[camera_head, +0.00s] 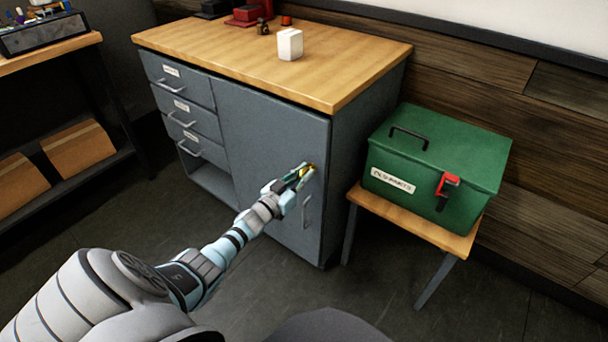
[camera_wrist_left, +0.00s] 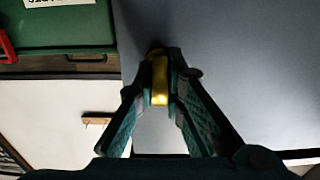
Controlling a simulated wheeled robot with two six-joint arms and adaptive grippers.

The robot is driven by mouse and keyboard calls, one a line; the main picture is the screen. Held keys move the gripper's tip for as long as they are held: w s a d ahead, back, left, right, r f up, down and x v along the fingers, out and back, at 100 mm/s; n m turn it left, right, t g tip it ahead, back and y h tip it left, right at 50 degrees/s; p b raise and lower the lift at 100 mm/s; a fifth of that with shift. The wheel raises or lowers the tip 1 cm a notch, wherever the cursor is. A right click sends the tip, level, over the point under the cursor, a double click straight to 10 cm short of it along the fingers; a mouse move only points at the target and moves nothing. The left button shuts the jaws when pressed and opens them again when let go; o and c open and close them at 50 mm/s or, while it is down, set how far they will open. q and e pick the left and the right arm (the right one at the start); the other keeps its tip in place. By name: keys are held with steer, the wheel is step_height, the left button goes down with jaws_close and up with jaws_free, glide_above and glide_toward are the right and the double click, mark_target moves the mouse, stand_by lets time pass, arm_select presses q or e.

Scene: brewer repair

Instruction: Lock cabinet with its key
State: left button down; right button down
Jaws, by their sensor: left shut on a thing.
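The grey cabinet (camera_head: 262,135) has a wooden top, drawers on the left and a closed door on the right. My left gripper (camera_head: 307,171) is at the upper right part of the door, above the door handle (camera_head: 307,211). It is shut on the brass-coloured key (camera_wrist_left: 160,82), which shows between the two fingers in the left wrist view. The key's far end meets the door's surface or lies very close to it; the lock itself is hidden behind the key and fingertips. My right gripper is not in view.
A green toolbox (camera_head: 437,155) with a red latch stands on a small wooden stool (camera_head: 412,221) right of the cabinet. A white box (camera_head: 290,45) and red and black items stand on the cabinet top. A shelf (camera_head: 58,55) is at the left. The floor in front is clear.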

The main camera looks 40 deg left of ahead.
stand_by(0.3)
arm_select(q)
steer(key=c, duration=1.7)
jaws_free()
steer(key=s, duration=1.2)
steer(key=shift+d, duration=0.15)
